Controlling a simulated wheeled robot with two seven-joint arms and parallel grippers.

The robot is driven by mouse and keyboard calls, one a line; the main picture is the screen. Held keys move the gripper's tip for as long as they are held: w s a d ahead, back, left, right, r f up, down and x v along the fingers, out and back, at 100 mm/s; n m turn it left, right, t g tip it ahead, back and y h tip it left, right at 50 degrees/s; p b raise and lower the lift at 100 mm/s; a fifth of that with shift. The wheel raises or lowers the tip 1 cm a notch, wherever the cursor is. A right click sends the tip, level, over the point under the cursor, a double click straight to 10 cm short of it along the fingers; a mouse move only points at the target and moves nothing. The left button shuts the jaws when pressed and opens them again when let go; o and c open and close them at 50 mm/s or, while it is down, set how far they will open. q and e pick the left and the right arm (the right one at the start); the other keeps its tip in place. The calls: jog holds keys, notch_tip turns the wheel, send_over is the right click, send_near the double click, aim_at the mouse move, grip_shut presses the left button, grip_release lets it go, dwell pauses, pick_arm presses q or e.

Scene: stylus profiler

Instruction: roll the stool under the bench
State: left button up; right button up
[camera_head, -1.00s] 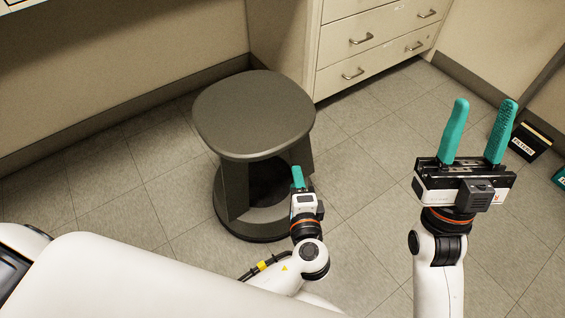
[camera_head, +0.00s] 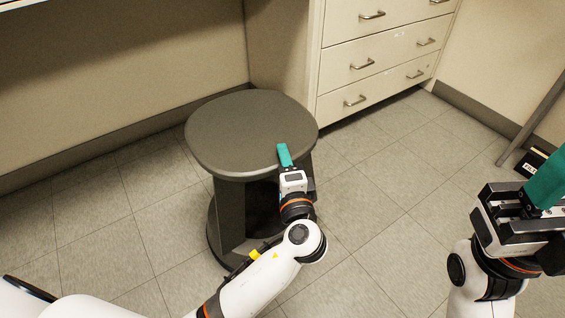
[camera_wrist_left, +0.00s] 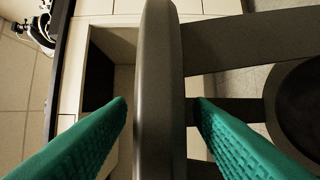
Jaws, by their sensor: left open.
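The stool (camera_head: 235,130) has a dark grey round seat on a dark pedestal and a round base, and stands upright on the floor. A strip of the bench's front edge (camera_head: 20,4) shows at the top left, above a recess beside the drawer unit (camera_head: 375,65). My left gripper (camera_head: 284,156) is at the near right edge of the seat. In the left wrist view, the seat rim (camera_wrist_left: 158,90) runs between its two open teal fingers (camera_wrist_left: 162,110); contact is unclear. My right gripper (camera_head: 548,178) is at the right edge, partly cut off, away from the stool.
A dark box with a label (camera_head: 530,160) stands on the floor at the right, near a slanted bar (camera_head: 535,110). The drawer unit stands behind the stool to the right.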

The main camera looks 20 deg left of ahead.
pick_arm(q)
jog(key=shift+x, duration=0.8)
jog(key=shift+c, duration=0.6)
grip_shut()
